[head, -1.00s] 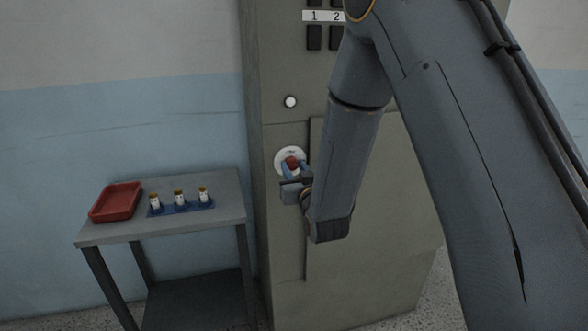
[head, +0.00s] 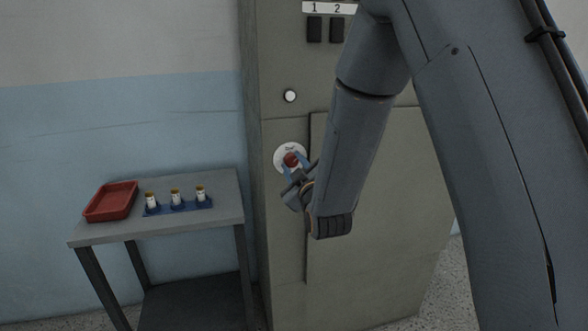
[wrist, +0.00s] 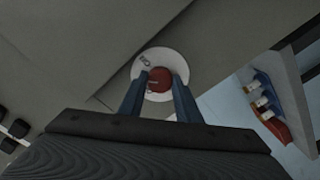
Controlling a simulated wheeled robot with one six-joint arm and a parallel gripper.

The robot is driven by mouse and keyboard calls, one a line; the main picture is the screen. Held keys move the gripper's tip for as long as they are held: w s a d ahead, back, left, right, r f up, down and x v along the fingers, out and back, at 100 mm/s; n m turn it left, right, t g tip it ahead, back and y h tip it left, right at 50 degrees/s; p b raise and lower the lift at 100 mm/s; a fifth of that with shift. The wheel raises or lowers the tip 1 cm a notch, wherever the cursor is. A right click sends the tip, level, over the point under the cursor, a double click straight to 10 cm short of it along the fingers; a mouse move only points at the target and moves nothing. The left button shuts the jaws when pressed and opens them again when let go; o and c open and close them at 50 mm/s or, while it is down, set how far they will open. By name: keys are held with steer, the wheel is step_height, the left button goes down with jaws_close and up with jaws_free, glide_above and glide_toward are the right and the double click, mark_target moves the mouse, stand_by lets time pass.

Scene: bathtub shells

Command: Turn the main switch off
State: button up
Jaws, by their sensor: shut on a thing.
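The main switch is a red rotary knob (head: 291,159) on a round white plate (head: 279,155) on the front of the grey cabinet. My gripper (head: 295,165) is at the knob, with its two blue fingers on either side of it, shut on it. In the wrist view the red knob (wrist: 159,79) sits between the fingertips (wrist: 158,86), and the white plate (wrist: 174,60) shows behind it. Some lettering shows on the plate but is too small to read surely. My gripper looks tilted in the head view.
A round white button or lamp (head: 290,96) sits above the switch. Black rocker switches (head: 314,30) under labels 1 and 2 are higher up. To the left, a grey side table (head: 222,218) holds a red tray (head: 111,202) and a blue rack (head: 190,207) with three small labelled items.

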steer(key=n+b, duration=0.1)
steer(key=n, duration=0.3)
steer(key=shift+n, duration=0.3)
steer(key=shift+n+b, duration=0.9)
steer(key=shift+n, duration=1.7)
steer(key=o, duration=1.1)
steer(key=shift+c, duration=0.2)
steer(key=b+v, duration=0.1)
steer(key=v, duration=0.7)
steer(key=shift+r, duration=0.1)
